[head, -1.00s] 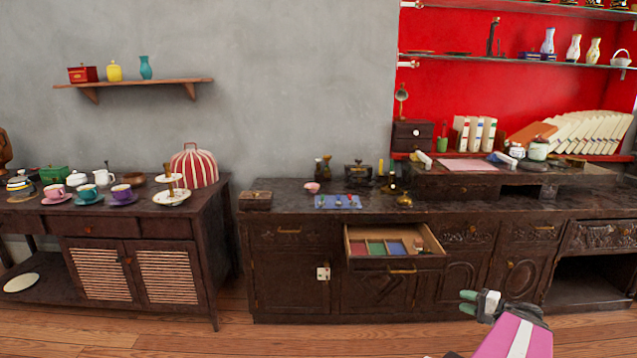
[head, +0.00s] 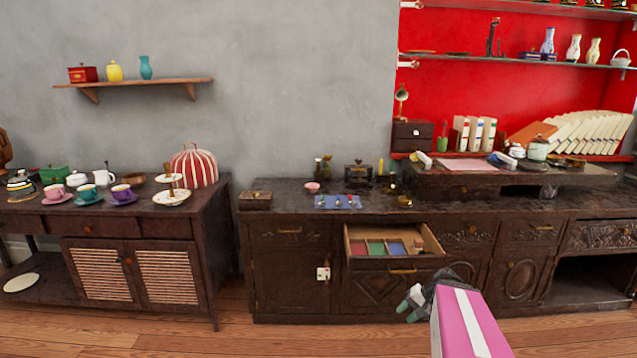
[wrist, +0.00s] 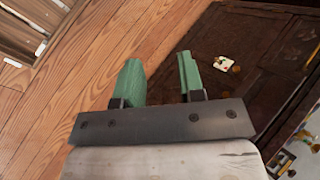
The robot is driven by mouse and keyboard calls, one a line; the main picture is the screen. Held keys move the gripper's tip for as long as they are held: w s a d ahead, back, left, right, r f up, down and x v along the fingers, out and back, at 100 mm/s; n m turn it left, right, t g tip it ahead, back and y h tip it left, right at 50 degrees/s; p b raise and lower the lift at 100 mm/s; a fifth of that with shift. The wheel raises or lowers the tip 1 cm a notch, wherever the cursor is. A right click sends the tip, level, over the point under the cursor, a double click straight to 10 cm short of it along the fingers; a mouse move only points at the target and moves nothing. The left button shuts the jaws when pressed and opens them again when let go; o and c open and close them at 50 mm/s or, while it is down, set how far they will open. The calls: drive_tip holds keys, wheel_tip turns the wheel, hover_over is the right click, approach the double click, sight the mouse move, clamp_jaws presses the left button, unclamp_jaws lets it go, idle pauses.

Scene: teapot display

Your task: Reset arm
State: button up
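My gripper (head: 410,303) is low in front of the dark carved sideboard (head: 290,275), below the pulled-out drawer (head: 398,262). In the wrist view, the two green fingers of my gripper (wrist: 161,78) stand apart with nothing between them. Wooden floor and the sideboard's dark front lie beyond the fingers. My arm, with a pink and white cover, comes in from the lower right of the head view.
The open drawer has coloured compartments and juts out just above my gripper. A left cabinet (head: 160,275) carries cups and a striped tea cosy (head: 194,167). A blue mat (head: 338,202) lies on the sideboard. Floor in front is clear.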

drive_tip(key=a+n+g+h, duration=0.1)
drive_tip(key=a+n+h, duration=0.3)
drive_tip(key=a+h, duration=0.3)
drive_tip(key=shift+s+a+r+n, duration=0.25)
drive_tip(key=shift+a+r+n, duration=0.15)
drive_tip(key=shift+a, duration=1.15)
